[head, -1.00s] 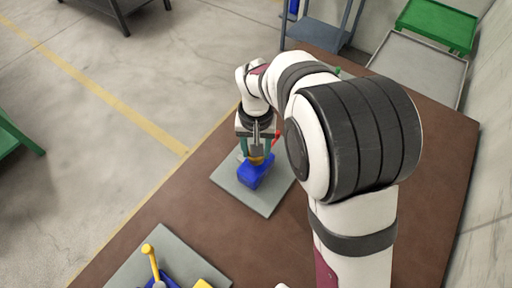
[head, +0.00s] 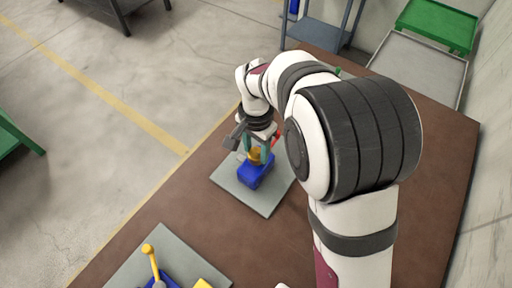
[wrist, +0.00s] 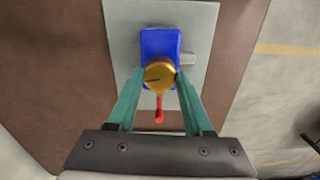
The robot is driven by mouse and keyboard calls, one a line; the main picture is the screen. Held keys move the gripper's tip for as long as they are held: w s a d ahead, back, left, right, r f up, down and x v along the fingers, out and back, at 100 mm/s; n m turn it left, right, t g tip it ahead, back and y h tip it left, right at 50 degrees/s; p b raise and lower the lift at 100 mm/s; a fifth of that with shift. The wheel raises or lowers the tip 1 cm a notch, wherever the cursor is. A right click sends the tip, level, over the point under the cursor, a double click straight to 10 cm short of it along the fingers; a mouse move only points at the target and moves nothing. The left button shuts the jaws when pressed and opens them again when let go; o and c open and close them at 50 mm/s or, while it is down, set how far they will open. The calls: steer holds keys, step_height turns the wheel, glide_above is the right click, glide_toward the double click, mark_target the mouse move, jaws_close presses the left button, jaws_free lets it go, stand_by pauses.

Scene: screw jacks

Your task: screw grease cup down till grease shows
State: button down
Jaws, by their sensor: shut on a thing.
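A gold, round grease cup (wrist: 159,74) with a dark line on its top sits at one end of a blue block (wrist: 160,44). The block stands on a grey plate (wrist: 120,30). My gripper (wrist: 160,78) has its teal fingers on either side of the cup, shut on it from above. In the head view, the cup (head: 255,155) shows between the fingers of my gripper (head: 257,151), above the blue block (head: 254,177). A red-tipped part (wrist: 159,115) sticks out from beneath the cup. I cannot see any grease.
The grey plate lies on a brown table (head: 180,220). A second grey plate (head: 120,270) at the front left carries a yellow lever (head: 150,258) on a blue body. Bare table lies between the plates.

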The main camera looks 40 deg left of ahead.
mark_target(256, 153)
stand_by(0.4)
steer(key=shift+c, duration=1.5)
jaws_free()
step_height(256, 153, up, 16)
steer(key=shift+f, duration=0.1)
steer(key=s+d+m, duration=0.1)
steer(key=s+d, duration=0.1)
steer(key=d, duration=0.9)
steer(key=s+d+m, duration=0.2)
steer(key=d, duration=0.8)
steer(key=s+d+f+m+y, duration=0.1)
steer(key=s+d+f, duration=0.3)
steer(key=s+d, duration=0.3)
steer(key=s, duration=0.3)
steer(key=shift+d+f+m+y, duration=0.3)
steer(key=shift+f+m+y, duration=0.1)
